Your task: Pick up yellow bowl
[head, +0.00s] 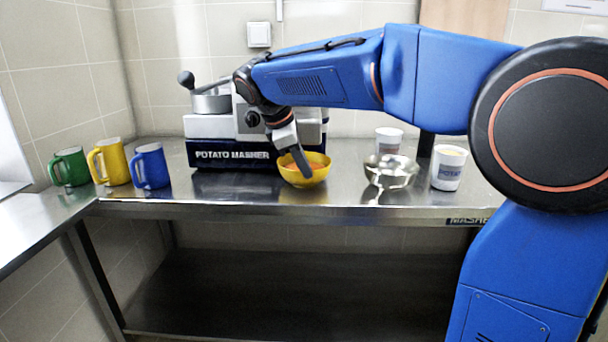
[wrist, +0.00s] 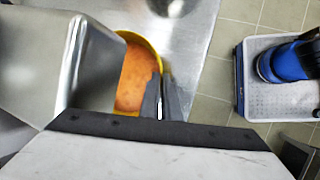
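The yellow bowl (head: 318,180) with orange contents stands on the metal counter, in front of the potato masher machine. My gripper (head: 304,170) reaches down to it from above. In the wrist view the bowl (wrist: 149,45) is partly hidden by the machine's metal part and by my gripper. There my gripper's two dark fingers (wrist: 162,85) are close together on either side of the bowl's right rim, one inside over the orange contents and one outside. The narrow gap between them is taken up by the rim. The bowl looks upright, and I see no clear gap beneath it.
The potato masher machine (head: 232,154) stands close behind the bowl. A metal bowl (head: 390,172) and two white cups (head: 449,170) (head: 388,137) are to the right. Green (head: 70,167), yellow (head: 110,162) and blue (head: 151,166) mugs stand at the left. The counter's front edge (head: 300,213) is near.

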